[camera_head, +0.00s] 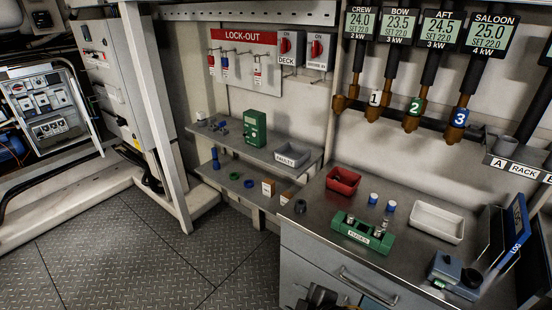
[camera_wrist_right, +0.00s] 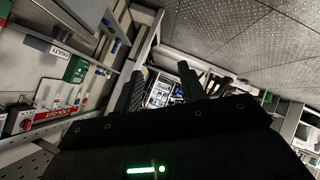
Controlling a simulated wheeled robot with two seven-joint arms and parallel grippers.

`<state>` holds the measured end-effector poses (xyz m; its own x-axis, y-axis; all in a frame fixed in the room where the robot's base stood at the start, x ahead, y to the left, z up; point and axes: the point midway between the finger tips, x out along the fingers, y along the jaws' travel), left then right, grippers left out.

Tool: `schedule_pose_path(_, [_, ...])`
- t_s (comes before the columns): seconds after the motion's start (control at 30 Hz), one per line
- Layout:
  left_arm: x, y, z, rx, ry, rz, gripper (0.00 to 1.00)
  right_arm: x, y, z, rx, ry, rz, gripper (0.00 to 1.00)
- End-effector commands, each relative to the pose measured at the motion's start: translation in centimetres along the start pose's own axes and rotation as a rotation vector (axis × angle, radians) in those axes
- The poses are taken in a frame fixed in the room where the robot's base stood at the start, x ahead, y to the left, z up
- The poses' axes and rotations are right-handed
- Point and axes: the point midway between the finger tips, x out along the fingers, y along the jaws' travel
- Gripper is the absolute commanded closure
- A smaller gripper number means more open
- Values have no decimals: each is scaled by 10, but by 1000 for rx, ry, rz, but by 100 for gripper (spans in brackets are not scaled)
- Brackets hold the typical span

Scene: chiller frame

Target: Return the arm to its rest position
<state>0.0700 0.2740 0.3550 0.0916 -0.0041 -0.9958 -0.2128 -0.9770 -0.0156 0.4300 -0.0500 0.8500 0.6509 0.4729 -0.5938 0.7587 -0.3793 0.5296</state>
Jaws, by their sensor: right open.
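My right gripper (camera_wrist_right: 161,72) shows in the right wrist view with its two dark fingers apart and nothing between them. Beyond the fingers are the open electrical panel and the floor, seen tilted. In the head view only a small dark part of my right gripper (camera_head: 322,297) shows at the bottom edge, in front of the grey cabinet; its fingertips are hard to make out there. My left gripper is in neither view.
The steel counter (camera_head: 315,207) holds a red tray (camera_head: 342,180), a green fuse block (camera_head: 363,233), a white tray (camera_head: 437,222) and a blue-grey device (camera_head: 455,274). Shelves with small parts stand behind it. The plated floor (camera_head: 130,255) at left is clear.

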Motion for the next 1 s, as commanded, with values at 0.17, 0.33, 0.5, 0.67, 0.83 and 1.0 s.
schedule_pose_path(0.17, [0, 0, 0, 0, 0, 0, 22, -53, -30, 90, 481, -284, 25, 60])
schedule_pose_path(0.33, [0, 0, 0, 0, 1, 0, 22, -96, -59, 142, 739, -470, 38, 60])
schedule_pose_path(0.5, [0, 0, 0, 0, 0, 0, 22, -136, -85, 176, 925, -615, 53, 60])
schedule_pose_path(0.67, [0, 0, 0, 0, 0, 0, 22, -169, -109, 201, 1067, -735, 66, 60])
schedule_pose_path(0.83, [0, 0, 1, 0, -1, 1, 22, -127, -125, 228, 1055, -741, 49, 60])
schedule_pose_path(1.0, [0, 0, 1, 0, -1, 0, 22, -92, -150, 260, 1053, -759, 35, 60])
